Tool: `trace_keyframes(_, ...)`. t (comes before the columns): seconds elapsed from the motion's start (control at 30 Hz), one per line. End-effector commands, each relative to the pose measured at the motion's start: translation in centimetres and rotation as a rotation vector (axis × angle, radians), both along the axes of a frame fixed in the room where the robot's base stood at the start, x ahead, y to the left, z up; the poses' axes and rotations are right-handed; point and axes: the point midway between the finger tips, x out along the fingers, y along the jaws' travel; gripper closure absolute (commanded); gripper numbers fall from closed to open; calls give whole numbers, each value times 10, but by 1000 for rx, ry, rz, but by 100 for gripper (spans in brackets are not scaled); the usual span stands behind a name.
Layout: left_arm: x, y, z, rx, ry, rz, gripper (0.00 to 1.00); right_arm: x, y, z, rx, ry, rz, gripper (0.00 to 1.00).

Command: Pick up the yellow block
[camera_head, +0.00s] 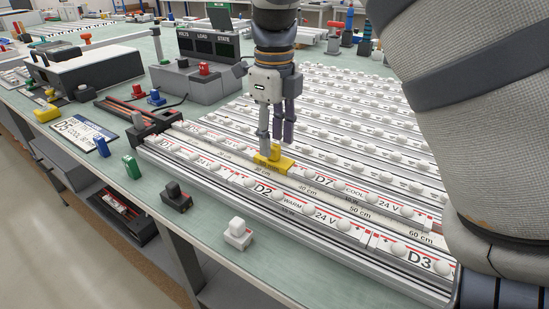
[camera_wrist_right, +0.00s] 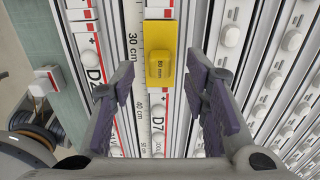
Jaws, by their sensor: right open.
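In the right wrist view the yellow block (camera_wrist_right: 160,43) lies flat, marked "80 mm", just beyond the fingertips. My right gripper (camera_head: 275,135) points down over the block in the head view. In the wrist view the right gripper (camera_wrist_right: 161,85) is open, its two purple-padded fingers apart on either side of the block's line, with nothing between them. My left gripper is out of view.
Raised light bars (camera_head: 300,195) flank the block closely. A grey meter box (camera_head: 205,72) stands behind at the left. A black clamp (camera_head: 174,196) and a white one (camera_head: 238,234) sit at the front edge. Another yellow piece (camera_head: 47,113) lies at far left.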

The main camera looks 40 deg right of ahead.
Motion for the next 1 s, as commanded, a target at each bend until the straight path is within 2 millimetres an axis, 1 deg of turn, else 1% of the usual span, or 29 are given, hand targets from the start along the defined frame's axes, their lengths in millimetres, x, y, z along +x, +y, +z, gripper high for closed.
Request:
trace_keyframes(0.1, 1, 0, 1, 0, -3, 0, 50, -1, 1, -19, 2, -2, -1, 58)
trace_keyframes(0.13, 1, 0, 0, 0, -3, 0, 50, -1, 1, -22, 2, 0, -1, 58)
trace_keyframes(0.2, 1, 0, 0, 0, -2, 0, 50, -1, 1, -25, 1, -4, -1, 58)
trace_keyframes(0.37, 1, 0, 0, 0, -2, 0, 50, 0, 1, -25, 0, -4, -1, 58)
trace_keyframes(0.4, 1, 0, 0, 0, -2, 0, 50, 0, 1, -25, 0, -4, -1, 63)
trace_keyframes(0.47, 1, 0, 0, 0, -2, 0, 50, 0, 1, -25, 0, -4, 0, 76)
trace_keyframes(0.5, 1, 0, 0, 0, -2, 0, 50, 0, 1, -25, 0, -4, 0, 86)
trace_keyframes(0.57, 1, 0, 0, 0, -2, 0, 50, 0, 1, -25, 0, -4, 0, 99)
trace_keyframes(0.87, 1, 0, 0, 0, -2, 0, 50, 0, 1, -25, 0, -4, 0, 100)
trace_keyframes(1.0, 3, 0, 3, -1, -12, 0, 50, -4, -1, -18, 0, -7, 1, 100)
